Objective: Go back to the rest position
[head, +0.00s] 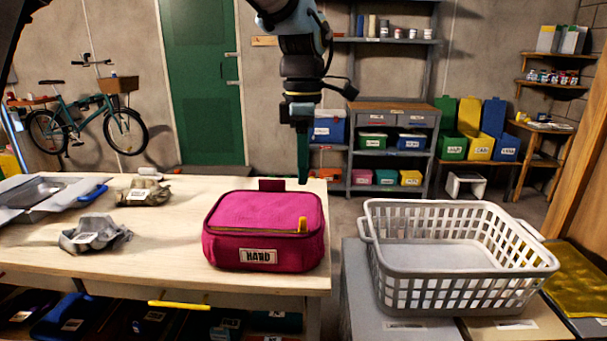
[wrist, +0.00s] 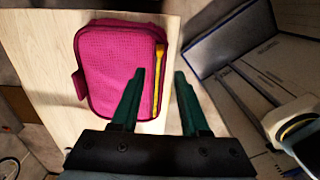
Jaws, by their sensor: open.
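My gripper (head: 304,155) hangs pointing down above the right end of the wooden table in the head view. Its two green fingers stand apart with nothing between them in the wrist view (wrist: 158,98). A pink zipped case labelled "HARD" (head: 262,232) lies closed on the table near its right front corner. The case also shows in the wrist view (wrist: 115,65), below and left of the fingers, with a yellow-orange zip pull along its edge. The gripper appears above the case and apart from it.
The wooden table (head: 170,240) holds crumpled grey pieces (head: 95,234) and a metal tray (head: 40,192) at left. An empty white basket (head: 455,255) stands on a grey surface at right. A shelf unit (head: 395,140) and a green door (head: 200,80) are behind.

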